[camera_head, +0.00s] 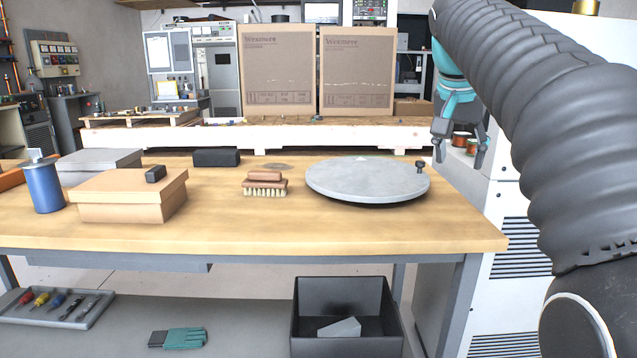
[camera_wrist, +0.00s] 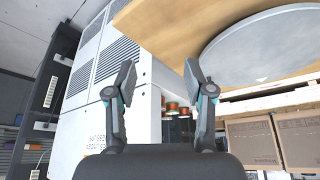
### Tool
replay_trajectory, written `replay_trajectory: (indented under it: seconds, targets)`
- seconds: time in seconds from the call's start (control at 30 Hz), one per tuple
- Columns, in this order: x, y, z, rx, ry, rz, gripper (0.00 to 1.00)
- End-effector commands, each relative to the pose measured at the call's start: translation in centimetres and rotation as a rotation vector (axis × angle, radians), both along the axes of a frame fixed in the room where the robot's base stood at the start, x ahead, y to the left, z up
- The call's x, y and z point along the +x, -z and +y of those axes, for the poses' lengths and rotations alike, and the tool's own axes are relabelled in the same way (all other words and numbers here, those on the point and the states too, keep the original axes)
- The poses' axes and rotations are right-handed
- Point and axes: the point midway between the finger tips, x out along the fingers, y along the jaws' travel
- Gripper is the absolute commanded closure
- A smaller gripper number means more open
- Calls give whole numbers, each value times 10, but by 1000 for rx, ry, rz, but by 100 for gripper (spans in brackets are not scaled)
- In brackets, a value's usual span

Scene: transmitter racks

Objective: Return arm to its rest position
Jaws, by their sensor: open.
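My gripper (camera_head: 460,150) is open and empty. It hangs in the air past the right end of the workbench, beside the round grey turntable (camera_head: 366,179), with its fingers pointing down. My arm comes in from the right side of the head view and covers part of the background. In the wrist view the two fingers of my gripper (camera_wrist: 157,82) stand apart with nothing between them. The turntable (camera_wrist: 262,48) shows there at the upper right.
The wooden workbench (camera_head: 330,230) holds a brush (camera_head: 265,184), a cardboard box (camera_head: 130,196), a blue can (camera_head: 43,187) and a black block (camera_head: 216,157). A white cabinet (camera_head: 508,215) stands close at the right. Large cartons (camera_head: 357,72) stand behind. A black bin (camera_head: 347,345) is below.

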Motion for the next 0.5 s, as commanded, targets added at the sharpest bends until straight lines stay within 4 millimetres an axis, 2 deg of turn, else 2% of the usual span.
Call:
replay_trajectory:
  seconds: [0.23,0.37,0.5]
  targets:
    - [12,43,6,-14,-127,31,47]
    - [8,65,11,-18,-196,41,47]
    - [-5,96,20,-21,-288,49,47]
